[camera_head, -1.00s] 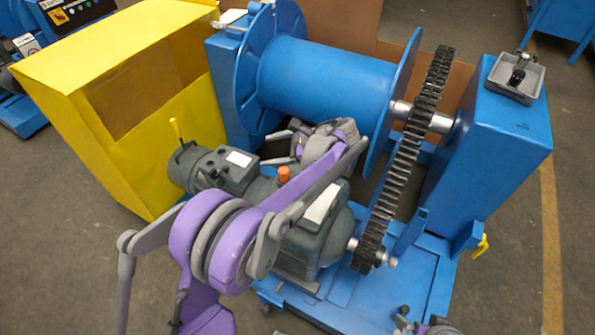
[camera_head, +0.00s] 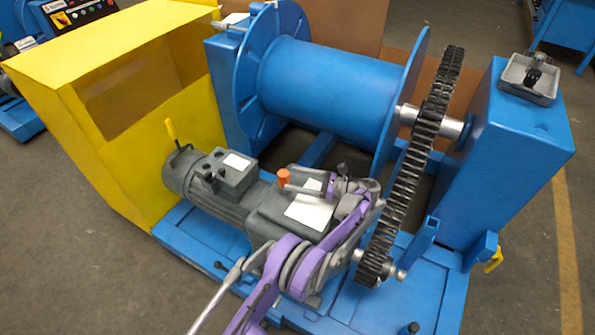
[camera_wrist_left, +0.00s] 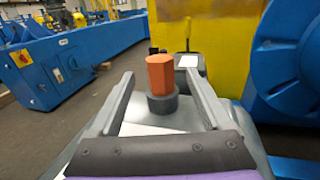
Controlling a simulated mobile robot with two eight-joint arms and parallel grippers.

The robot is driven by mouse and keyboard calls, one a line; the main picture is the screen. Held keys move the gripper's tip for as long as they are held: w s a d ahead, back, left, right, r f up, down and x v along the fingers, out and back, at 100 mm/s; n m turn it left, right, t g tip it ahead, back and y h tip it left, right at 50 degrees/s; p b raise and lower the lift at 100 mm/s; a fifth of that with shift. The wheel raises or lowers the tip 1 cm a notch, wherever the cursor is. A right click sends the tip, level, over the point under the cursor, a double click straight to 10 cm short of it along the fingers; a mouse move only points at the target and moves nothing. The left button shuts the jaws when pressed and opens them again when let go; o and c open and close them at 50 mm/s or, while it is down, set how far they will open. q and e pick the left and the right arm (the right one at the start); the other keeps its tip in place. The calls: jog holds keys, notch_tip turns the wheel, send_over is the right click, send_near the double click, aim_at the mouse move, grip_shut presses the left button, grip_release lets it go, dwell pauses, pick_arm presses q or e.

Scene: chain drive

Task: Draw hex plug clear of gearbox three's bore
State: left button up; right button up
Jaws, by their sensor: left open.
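The orange hex plug (camera_head: 283,177) stands upright on top of the grey gearbox (camera_head: 262,212), in line with the motor. In the left wrist view the plug (camera_wrist_left: 160,73) sits in a dark round collar (camera_wrist_left: 162,103), which hides its lower end and the bore. My left gripper (camera_head: 306,181) is open just right of the plug in the head view. In the wrist view its two grey fingers extend on either side of the plug, with clear gaps to both. I cannot tell whether the fingertips reach past it. My right gripper is not in view.
A blue cable drum (camera_head: 325,85) stands behind the gearbox. A large black chain wheel (camera_head: 408,185) is to the right, close to my left arm. A yellow guard box (camera_head: 150,130) is at the left. Blue base plate (camera_head: 395,310) is open at the front.

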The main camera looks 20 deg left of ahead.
pick_arm(q)
notch_tip(320, 180, down, 2)
jog(key=shift+f, duration=0.15)
jog(key=a, duration=0.5)
jog(key=s+a, duration=0.1)
jog(key=a, duration=0.1)
jog(key=shift+a, duration=0.25)
jog(key=shift+r, duration=0.25)
grip_shut()
